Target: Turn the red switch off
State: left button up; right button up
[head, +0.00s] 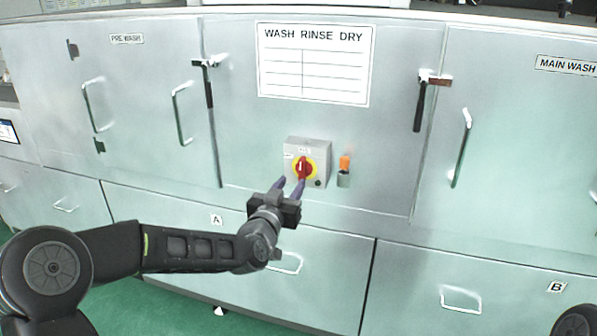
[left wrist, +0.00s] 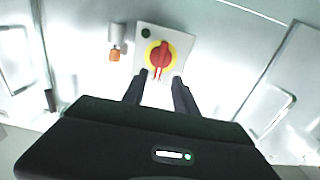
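The red switch (head: 303,168) is a rotary knob on a yellow disc, on the front of a small grey box (head: 322,149) fixed to the metal cabinet. Its grip stands about upright. In the left wrist view, the red switch (left wrist: 159,57) lies just beyond and between my fingertips. My left gripper (head: 290,182) is open in front of the lower part of the box, its two dark fingers apart with nothing between them. The left gripper (left wrist: 160,76) also shows its spread fingers in the left wrist view. Whether a fingertip touches the knob, I cannot tell. My right gripper is out of view.
An orange-topped fitting (head: 344,165) sits just right of the box. A WASH RINSE DRY sign (head: 314,64) is above. Cabinet doors with handles (head: 181,114) and dark latches (head: 421,100) flank the panel. Drawers (head: 460,285) run below, above a green floor.

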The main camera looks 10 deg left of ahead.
aim_at(300, 171)
pick_arm(q)
jog(key=w, duration=0.2)
jog(key=w+p, duration=0.1)
jog(key=w, duration=0.4)
jog(key=shift+w+d, duration=0.3)
jog(key=shift+w, duration=0.05)
grip_shut()
